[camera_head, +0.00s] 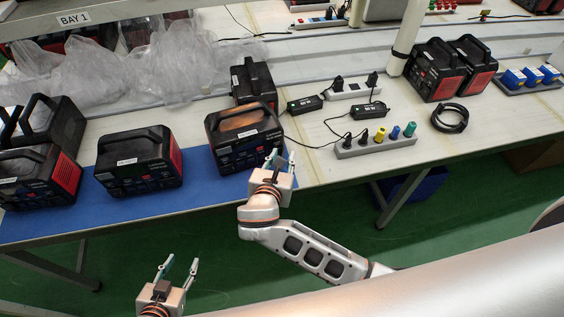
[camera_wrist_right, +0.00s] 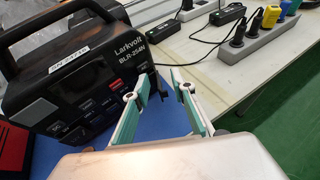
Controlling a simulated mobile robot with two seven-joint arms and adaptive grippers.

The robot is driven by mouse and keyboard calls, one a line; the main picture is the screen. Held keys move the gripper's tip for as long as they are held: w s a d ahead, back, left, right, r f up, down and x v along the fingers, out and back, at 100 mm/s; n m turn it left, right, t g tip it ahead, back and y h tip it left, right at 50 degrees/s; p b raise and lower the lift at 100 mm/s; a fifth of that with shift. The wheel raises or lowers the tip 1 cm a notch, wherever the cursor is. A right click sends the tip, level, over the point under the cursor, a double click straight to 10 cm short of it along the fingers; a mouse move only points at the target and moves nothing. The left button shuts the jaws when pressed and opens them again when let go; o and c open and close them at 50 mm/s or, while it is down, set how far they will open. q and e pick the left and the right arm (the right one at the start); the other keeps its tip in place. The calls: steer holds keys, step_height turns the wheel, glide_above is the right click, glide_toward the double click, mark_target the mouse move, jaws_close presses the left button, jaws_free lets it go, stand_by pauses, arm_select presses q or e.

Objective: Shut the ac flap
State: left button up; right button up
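A black power station (camera_head: 240,145) stands on the blue mat, its panel facing me; it fills the left of the right wrist view (camera_wrist_right: 75,90) and is marked Larkvolt BLR-254N. A small dark piece (camera_wrist_right: 155,84) juts from its panel's right end, between my right fingertips; it looks like an open flap, but I cannot tell surely. My right gripper (camera_head: 281,157) is at this station's right front corner, fingers apart, also in the wrist view (camera_wrist_right: 163,78). Contact with the dark piece is unclear. My left gripper (camera_head: 180,263) is open and empty, low in front of the table.
Other power stations (camera_head: 139,162) stand to the left, behind and at the back right. A power strip (camera_head: 375,146) with coloured plugs, adapters and cables lies right of the mat (camera_head: 205,196). Plastic wrap (camera_head: 150,65) lies behind. Green floor is clear in front.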

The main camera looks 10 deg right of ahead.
step_height(320, 180, up, 7)
steer(key=shift+r, duration=0.2)
